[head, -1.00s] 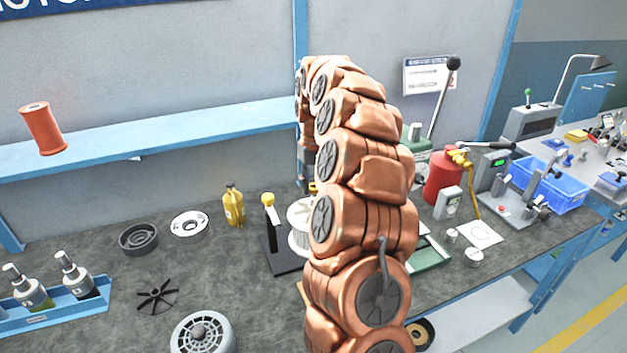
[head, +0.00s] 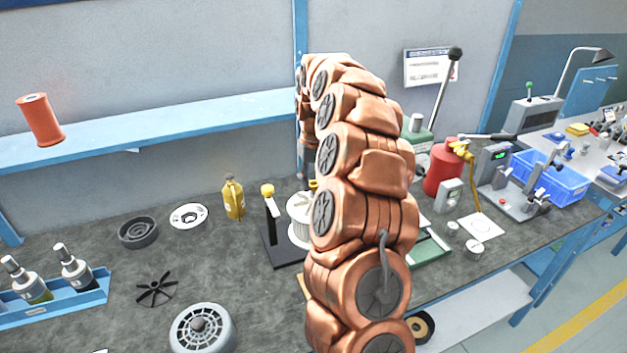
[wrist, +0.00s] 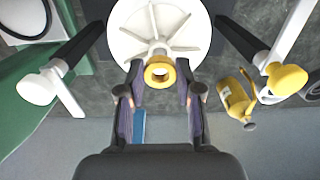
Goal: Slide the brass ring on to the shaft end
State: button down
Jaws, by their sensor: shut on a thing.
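In the wrist view the brass ring (wrist: 159,72) sits between the fingertips of my gripper (wrist: 159,82), which is shut on it. The ring is in front of a white ribbed wheel (wrist: 135,22), and its hole faces the camera. I cannot tell whether ring and wheel touch. In the head view the white wheel (head: 299,222) shows partly beside my arm, on a black stand (head: 284,250).
Two dark posts flank the wheel in the wrist view, one with a white knob (wrist: 37,87), one with a yellow knob (wrist: 286,79). A yellow bottle (head: 233,199) stands to the left. A grey motor housing (head: 202,329) and a black fan (head: 156,290) lie on the bench.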

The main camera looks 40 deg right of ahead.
jog(key=shift+f+b, duration=0.85)
jog(key=shift+f, duration=0.65)
dwell(1.0)
jog(key=c, duration=0.7)
grip_release()
notch_tip(320, 180, up, 12)
dwell(0.4)
dwell(0.4)
